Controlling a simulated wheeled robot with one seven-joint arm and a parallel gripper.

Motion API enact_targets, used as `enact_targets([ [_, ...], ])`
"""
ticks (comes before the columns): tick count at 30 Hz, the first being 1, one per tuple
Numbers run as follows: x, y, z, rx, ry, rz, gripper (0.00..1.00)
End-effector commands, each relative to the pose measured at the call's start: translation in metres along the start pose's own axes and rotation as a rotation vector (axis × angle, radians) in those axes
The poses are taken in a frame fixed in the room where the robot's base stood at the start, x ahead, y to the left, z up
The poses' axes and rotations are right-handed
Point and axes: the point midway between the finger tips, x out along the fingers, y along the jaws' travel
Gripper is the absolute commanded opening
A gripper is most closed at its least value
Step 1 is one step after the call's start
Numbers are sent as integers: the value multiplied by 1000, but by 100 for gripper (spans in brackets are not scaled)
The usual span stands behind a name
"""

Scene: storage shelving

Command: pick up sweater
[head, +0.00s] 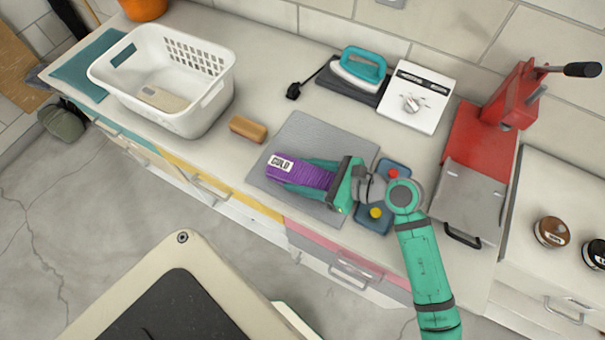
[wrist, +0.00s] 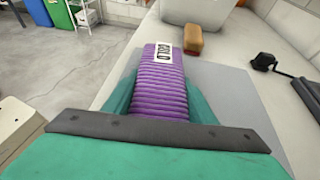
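A purple ribbed bundle, which I take to be the sweater (head: 304,174), has a white label with dark lettering at its far end. It is over the grey mat (head: 312,131) on the counter; I cannot tell whether it rests on the mat or is just above it. My gripper (head: 308,178) has a teal finger along each side of it. In the wrist view the sweater (wrist: 162,92) sits between the fingers, which appear to press against both sides. Its near end is hidden behind the gripper's palm.
A white basket (head: 205,98) stands at the left, with a brown block (head: 248,129) beside the mat. An iron (head: 359,67) and a white control box (head: 416,97) are behind. A red press (head: 485,130) is to the right. Blue button pads (head: 372,219) lie under my wrist.

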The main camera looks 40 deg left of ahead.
Motion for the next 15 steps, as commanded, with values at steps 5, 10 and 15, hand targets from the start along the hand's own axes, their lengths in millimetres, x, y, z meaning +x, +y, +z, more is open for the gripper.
enact_targets([
  [5, 0, 0, 0, 0, -1, -1, 22],
  [10, -1, 0, 1, -1, -1, -1, 22],
  [15, -4, 0, 10, -2, 0, 0, 22],
])
